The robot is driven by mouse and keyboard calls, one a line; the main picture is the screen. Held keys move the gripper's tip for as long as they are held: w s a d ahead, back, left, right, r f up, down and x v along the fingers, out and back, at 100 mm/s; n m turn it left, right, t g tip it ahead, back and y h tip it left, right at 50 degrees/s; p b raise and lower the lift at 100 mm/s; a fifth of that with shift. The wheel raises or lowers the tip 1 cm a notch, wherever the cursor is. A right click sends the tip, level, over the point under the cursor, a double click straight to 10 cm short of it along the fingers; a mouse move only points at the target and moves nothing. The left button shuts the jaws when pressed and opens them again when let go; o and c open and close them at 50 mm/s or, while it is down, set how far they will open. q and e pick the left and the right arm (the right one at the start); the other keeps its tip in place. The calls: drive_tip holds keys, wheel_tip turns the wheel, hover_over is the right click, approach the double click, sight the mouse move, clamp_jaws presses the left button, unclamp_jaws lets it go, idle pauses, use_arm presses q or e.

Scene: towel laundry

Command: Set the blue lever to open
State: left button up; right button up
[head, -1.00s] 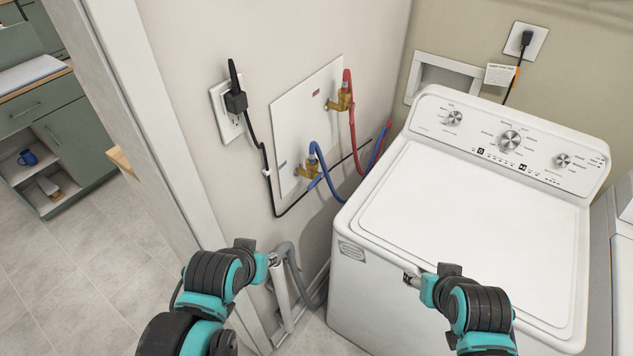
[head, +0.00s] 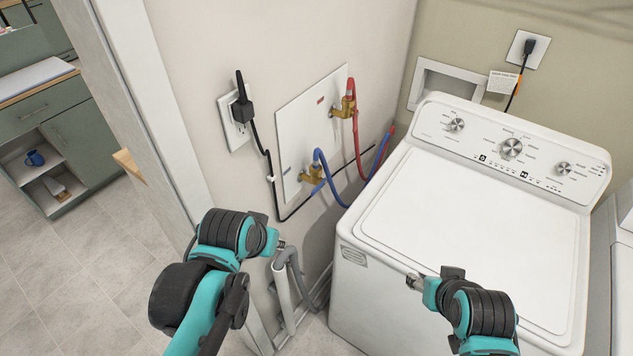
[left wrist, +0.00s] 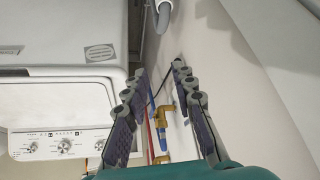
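The blue lever (head: 318,188) is a small tilted handle at the lower brass valve (head: 312,173) on the white wall panel. A blue hose (head: 325,170) loops from this valve. My left gripper (head: 281,244) is below and left of the valve in the head view, apart from it. In the left wrist view (left wrist: 160,72) its two fingers are spread and empty, with brass fittings (left wrist: 166,116) and blue and red parts seen beyond and between them; which blue part is the lever is unclear. My right gripper (head: 411,281) is by the washer's front left edge, its fingers too small to judge.
A red lever and red hose (head: 356,130) are on the upper valve. A black plug and cord (head: 242,110) hang left of the panel. Grey drain pipes (head: 285,285) stand below. The white washer (head: 460,230) is on the right.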

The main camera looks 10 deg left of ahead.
use_arm(q)
drive_tip(key=w+d+r+m+g+p, duration=0.25)
drive_tip(key=w+r+p, duration=0.35)
drive_tip(key=w, duration=0.5)
drive_tip(key=m+g+p, duration=0.2)
drive_tip(key=g+p, duration=0.1)
drive_tip(key=p, duration=0.1)
approach(315, 189)
drive_tip(key=shift+n, duration=0.25)
drive_tip(key=shift+w+d+f+g, duration=0.15)
drive_tip(key=shift+w+f+g, duration=0.15)
drive_tip(key=shift+f, duration=0.15)
wheel_tip(315, 189, down, 8)
drive_tip(key=shift+r+b, duration=0.2)
drive_tip(key=shift+b, duration=0.5)
clamp_jaws()
